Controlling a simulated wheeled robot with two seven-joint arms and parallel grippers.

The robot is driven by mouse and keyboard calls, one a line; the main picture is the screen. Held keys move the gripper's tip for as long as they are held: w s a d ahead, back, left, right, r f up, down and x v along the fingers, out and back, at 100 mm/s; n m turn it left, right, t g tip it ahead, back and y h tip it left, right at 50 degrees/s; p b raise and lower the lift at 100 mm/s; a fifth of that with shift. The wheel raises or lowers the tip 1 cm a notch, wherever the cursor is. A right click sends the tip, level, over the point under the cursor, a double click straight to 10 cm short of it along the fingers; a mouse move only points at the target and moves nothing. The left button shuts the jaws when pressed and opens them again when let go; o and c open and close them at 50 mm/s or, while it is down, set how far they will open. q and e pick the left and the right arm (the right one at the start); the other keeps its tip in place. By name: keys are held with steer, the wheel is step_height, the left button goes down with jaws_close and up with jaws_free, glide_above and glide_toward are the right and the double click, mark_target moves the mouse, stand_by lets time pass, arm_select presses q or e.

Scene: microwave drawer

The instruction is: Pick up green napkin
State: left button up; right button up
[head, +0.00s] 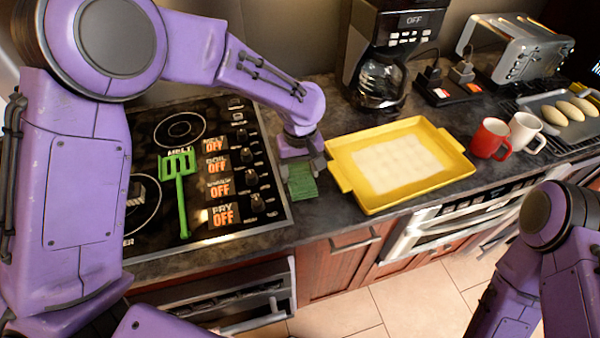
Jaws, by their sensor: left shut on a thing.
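The green napkin (302,181) is a small flat green piece at the counter strip between the cooktop and the yellow tray. My left gripper (302,163) points down over it and is shut on it; the fingers hide its upper part. I cannot tell whether the napkin still touches the counter. My right arm shows at the lower right, but its gripper is outside the picture.
A cooktop (150,215) with a green spatula (181,195) lies left. A yellow tray (455,165) sits right of the napkin. Beyond are a coffee maker (408,22), red mug (488,139), white mug (525,133) and toaster (520,55). Drawers are below the counter.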

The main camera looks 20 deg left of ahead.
arm_select(q)
step_height(320, 180, up, 2)
steer(key=shift+w, duration=0.1)
steer(key=s+d+r, duration=0.1)
steer(key=r, duration=0.1)
steer(key=s+d+r+b, duration=0.1)
steer(key=s+d+r, duration=0.2)
steer(key=r, duration=0.1)
steer(key=shift+s+d+r, duration=0.15)
steer(key=shift+r, duration=0.1)
steer(key=s+d+r+b, duration=0.1)
steer(key=s+d+r, duration=0.2)
steer(key=s+d, duration=0.2)
steer(key=shift+s+d+r, duration=0.3)
steer(key=shift+d, duration=0.2)
